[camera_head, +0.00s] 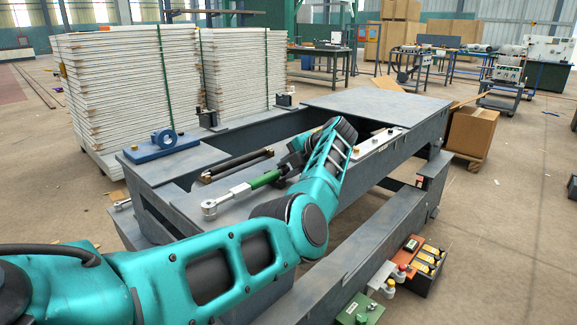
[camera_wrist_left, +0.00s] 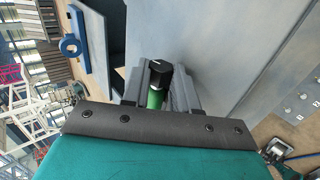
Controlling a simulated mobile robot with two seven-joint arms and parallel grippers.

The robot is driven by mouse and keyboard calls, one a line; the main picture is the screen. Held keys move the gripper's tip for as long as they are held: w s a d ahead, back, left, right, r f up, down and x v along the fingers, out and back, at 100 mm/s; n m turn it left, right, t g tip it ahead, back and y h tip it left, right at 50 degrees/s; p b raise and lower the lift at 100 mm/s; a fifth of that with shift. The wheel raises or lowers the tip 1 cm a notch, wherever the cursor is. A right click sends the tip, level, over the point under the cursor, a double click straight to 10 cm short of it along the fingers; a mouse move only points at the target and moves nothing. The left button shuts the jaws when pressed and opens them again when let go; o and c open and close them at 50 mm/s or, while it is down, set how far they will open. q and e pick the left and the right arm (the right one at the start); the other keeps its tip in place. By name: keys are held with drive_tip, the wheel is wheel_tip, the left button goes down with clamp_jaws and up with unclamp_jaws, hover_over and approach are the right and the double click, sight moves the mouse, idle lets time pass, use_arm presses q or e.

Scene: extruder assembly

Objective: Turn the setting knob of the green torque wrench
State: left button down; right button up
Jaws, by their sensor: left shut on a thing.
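The green torque wrench (camera_head: 264,180) lies on the grey bench frame in the head view, with its silver ratchet head (camera_head: 210,207) toward the left. My left gripper (camera_head: 290,162) is at the handle end of the wrench, partly hidden by my arm. In the left wrist view, the black setting knob (camera_wrist_left: 160,73) with a white mark sits between the two fingers of my left gripper (camera_wrist_left: 158,80). Part of the green handle (camera_wrist_left: 154,99) shows beside it. The gripper is shut on the knob end. My right gripper is not in view.
Black rods (camera_head: 236,165) lie just behind the wrench. A blue bracket (camera_head: 164,140) stands at the bench's back left. A white strip (camera_head: 378,145) lies right of my forearm. Stacked white panels (camera_head: 110,95) stand behind. The bench's far right top (camera_head: 375,102) is clear.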

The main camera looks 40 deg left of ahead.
use_arm(q)
drive_tip(key=shift+d+f+y+b, duration=0.2)
drive_tip(key=shift+f+y+b, duration=0.1)
drive_tip(key=shift+y, duration=1.1)
drive_tip(key=c, duration=1.1)
unclamp_jaws()
drive_tip(key=shift+c, duration=0.2)
drive_tip(key=shift+r, duration=0.1)
